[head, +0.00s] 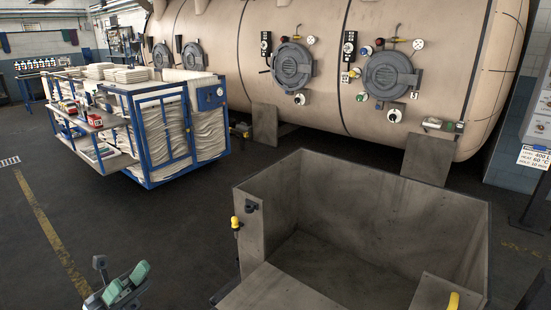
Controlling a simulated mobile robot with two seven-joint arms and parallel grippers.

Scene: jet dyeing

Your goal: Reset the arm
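My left gripper (127,282) shows at the bottom left of the head view. It has green finger pads, which look parted with nothing visible between them. It is above the dark floor, to the left of the open grey tank and apart from it. Most of my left arm is outside the picture. My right gripper is not in view.
A large open grey tank (363,204) fills the lower right, with a yellow-topped fitting (235,222) on its left side. A blue-framed cart (159,132) with white cloth stands at left. A beige dyeing vessel (334,80) spans the back. Floor (150,225) between cart and tank is clear.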

